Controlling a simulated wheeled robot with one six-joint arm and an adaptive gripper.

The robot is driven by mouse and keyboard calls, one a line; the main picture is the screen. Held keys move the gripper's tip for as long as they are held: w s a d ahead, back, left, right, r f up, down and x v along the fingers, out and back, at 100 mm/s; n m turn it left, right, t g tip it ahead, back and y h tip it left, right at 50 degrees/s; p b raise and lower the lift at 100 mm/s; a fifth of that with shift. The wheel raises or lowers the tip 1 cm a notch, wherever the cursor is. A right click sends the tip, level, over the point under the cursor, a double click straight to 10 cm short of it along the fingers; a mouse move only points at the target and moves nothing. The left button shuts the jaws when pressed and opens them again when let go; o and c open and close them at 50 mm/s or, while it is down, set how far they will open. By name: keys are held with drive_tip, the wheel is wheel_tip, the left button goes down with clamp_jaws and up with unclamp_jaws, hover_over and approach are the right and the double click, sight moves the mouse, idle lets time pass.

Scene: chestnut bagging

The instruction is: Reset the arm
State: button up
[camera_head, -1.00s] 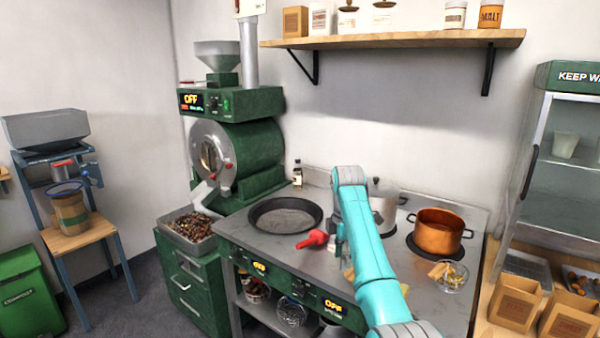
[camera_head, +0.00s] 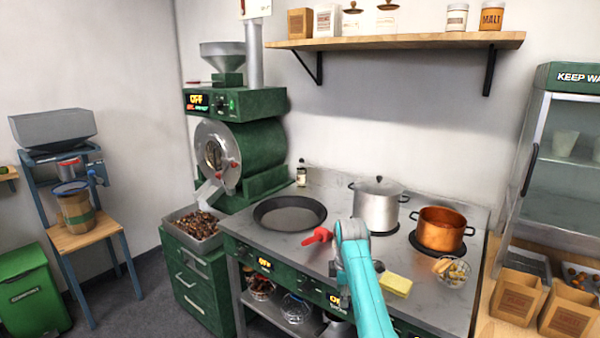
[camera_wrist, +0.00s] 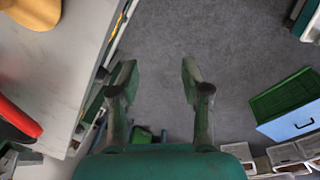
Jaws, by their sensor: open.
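My gripper (camera_wrist: 158,82) is open and empty in the wrist view, its two fingers spread above bare grey floor. In the head view my teal arm reaches over the front edge of the stove counter (camera_head: 420,292), and the fingers are mostly hidden or too small to make out there. A red-handled tool (camera_head: 318,236) lies on the counter just left of my arm. A yellow sponge-like block (camera_head: 396,284) lies to its right.
A black pan (camera_head: 290,213), a steel pot (camera_head: 378,207) and a copper pot (camera_head: 440,230) stand on the counter. The green roaster (camera_head: 240,155) is behind left, with a tray of chestnuts (camera_head: 197,225). Floor in front of the counter is clear.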

drive_tip(key=s+d+f+m+t, duration=0.15)
drive_tip(key=s+f, duration=0.45)
drive_tip(key=f, duration=0.6)
drive_tip(key=s+d+f+m+t, duration=0.1)
drive_tip(key=s+f+m+t, duration=0.15)
drive_tip(key=s+f, duration=0.65)
drive_tip(key=s+d+f+m+t, duration=0.1)
drive_tip(key=s+f+m, duration=0.3)
drive_tip(key=s, duration=0.5)
drive_tip(key=s+d+f+m+t, duration=0.1)
drive_tip(key=s+f+t, duration=0.1)
drive_tip(key=s+f, duration=0.55)
drive_tip(key=s+r+m+t, duration=0.1)
drive_tip(key=s+r, duration=0.3)
drive_tip(key=s, duration=0.3)
drive_tip(key=s+d+r+m+t, duration=0.1)
drive_tip(key=s+r+m, duration=0.15)
drive_tip(key=s, duration=0.55)
drive_tip(key=s+r+m+t, duration=0.1)
drive_tip(key=s+r, duration=0.3)
drive_tip(key=s, duration=0.3)
drive_tip(key=s+r+m+t, duration=0.1)
drive_tip(key=s+r+m, duration=0.1)
drive_tip(key=s+r, duration=0.4)
drive_tip(key=s+r+m+t, duration=0.2)
drive_tip(key=s+r, duration=0.5)
drive_tip(key=r, duration=0.7)
drive_tip(key=shift+s+d+r, duration=0.15)
drive_tip(key=shift+d+r, duration=0.15)
drive_tip(key=shift+r, duration=0.05)
